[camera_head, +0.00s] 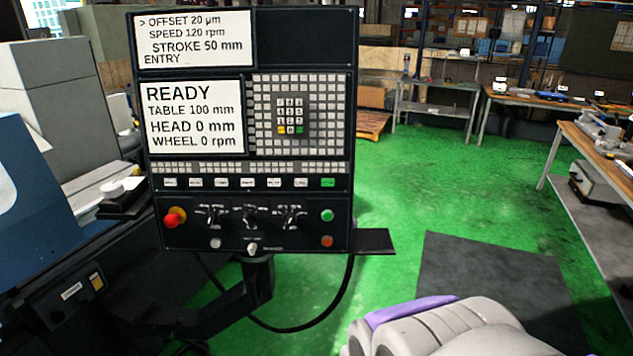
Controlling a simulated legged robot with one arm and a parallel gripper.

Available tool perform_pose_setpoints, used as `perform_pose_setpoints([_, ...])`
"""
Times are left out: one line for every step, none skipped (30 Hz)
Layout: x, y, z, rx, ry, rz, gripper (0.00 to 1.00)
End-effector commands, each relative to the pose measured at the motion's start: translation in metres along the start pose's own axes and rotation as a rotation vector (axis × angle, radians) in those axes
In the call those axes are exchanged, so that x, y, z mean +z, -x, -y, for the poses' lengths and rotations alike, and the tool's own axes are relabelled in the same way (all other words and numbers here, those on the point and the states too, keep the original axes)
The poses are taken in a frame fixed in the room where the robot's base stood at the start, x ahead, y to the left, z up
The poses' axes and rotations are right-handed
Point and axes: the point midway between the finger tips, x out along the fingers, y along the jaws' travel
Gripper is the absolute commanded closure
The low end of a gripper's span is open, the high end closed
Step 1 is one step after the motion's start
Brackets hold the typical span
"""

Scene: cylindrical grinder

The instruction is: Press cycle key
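The control panel (250,165) of the grinder stands upright at centre left, facing me. Its upper screen (195,38) reads OFFSET 20 µm, SPEED 120 rpm, STROKE 50 mm, ENTRY. The lower screen (194,117) reads READY, TABLE 100 mm, HEAD 0 mm, WHEEL 0 rpm. A row of white keys ends at right in a green key (328,182). A round green button (327,215) sits above an orange button (327,241). Key labels are too small to read, so I cannot tell which is the cycle key. My gripper is not visible.
A red knob (174,217) is at the panel's lower left. A small keypad (290,116) is beside the lower screen. A dark shelf (374,241) juts from the panel's lower right. Workbenches (545,100) stand at right. Green floor (430,175) between is clear.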

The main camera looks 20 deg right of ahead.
Motion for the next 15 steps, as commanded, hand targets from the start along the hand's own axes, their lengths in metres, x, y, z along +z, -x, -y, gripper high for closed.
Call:
perform_pose_setpoints([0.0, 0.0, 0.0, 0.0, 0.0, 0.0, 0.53])
perform_pose_setpoints([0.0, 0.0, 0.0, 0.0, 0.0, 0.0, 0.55])
perform_pose_setpoints([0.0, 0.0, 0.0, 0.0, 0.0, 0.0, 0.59])
perform_pose_setpoints([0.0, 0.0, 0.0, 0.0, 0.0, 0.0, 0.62])
perform_pose_setpoints([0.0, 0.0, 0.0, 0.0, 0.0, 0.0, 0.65])
perform_pose_setpoints([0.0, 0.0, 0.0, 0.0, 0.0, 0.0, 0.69])
perform_pose_setpoints([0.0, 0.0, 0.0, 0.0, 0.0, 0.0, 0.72])
perform_pose_setpoints([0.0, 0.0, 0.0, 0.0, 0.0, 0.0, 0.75])
perform_pose_setpoints([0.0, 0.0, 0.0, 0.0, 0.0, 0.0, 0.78])
perform_pose_setpoints([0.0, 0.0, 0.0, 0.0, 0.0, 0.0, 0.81])
perform_pose_setpoints([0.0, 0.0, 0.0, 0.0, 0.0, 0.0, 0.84])
perform_pose_setpoints([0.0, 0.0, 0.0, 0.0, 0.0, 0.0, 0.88])
perform_pose_setpoints([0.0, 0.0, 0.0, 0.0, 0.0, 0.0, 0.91])
perform_pose_setpoints([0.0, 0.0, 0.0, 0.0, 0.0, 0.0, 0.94])
perform_pose_setpoints([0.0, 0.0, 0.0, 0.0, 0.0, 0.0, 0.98])
